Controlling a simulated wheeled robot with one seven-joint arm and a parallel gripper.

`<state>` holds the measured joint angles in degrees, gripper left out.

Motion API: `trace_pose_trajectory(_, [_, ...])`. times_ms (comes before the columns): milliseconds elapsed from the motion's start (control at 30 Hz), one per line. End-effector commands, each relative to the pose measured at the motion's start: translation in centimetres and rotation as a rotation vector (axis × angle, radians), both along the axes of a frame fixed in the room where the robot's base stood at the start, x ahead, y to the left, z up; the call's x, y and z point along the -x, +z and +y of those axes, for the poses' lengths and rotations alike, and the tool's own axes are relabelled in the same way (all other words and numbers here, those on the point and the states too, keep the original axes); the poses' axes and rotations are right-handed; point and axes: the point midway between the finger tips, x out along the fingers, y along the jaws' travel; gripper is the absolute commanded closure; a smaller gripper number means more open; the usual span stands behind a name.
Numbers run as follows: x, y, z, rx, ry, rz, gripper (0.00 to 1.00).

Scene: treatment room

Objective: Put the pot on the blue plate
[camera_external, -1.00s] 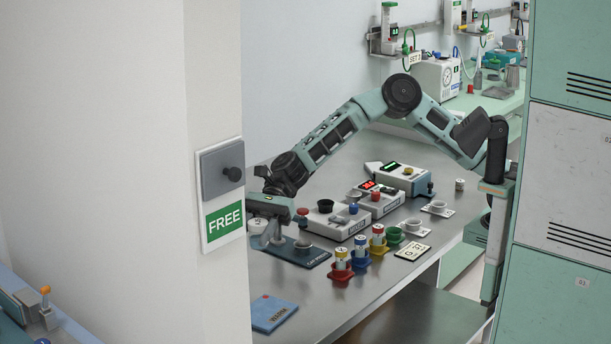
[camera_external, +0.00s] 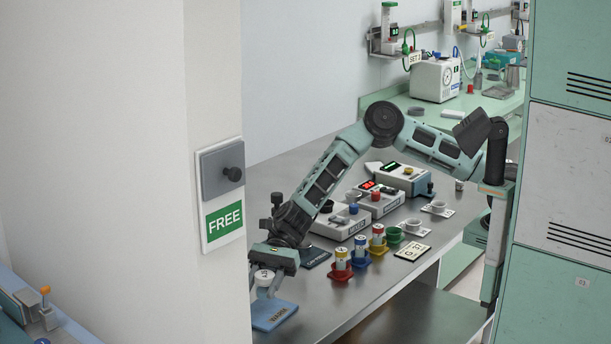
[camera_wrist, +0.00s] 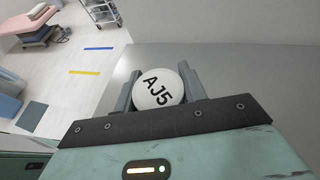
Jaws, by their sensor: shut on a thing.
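The pot is white with a round lid marked AJ5 (camera_wrist: 158,89); in the wrist view it sits between the two grey fingers of my gripper (camera_wrist: 160,92). In the external view my gripper (camera_external: 268,284) points down with the white pot (camera_external: 263,276) in it.
A dark blue plate (camera_external: 314,257) lies just behind my gripper, partly hidden by the arm.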

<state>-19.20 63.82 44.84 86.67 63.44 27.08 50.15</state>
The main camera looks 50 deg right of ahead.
Motion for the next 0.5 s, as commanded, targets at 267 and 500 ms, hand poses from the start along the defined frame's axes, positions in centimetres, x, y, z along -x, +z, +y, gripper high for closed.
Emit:
trace_pose_trajectory(267, [0.0, -3.3, 0.0, 0.001, 0.0, 0.003, 0.81])
trace_pose_trajectory(500, [0.0, -3.7, 0.0, 0.0, 0.0, 0.0, 0.81])
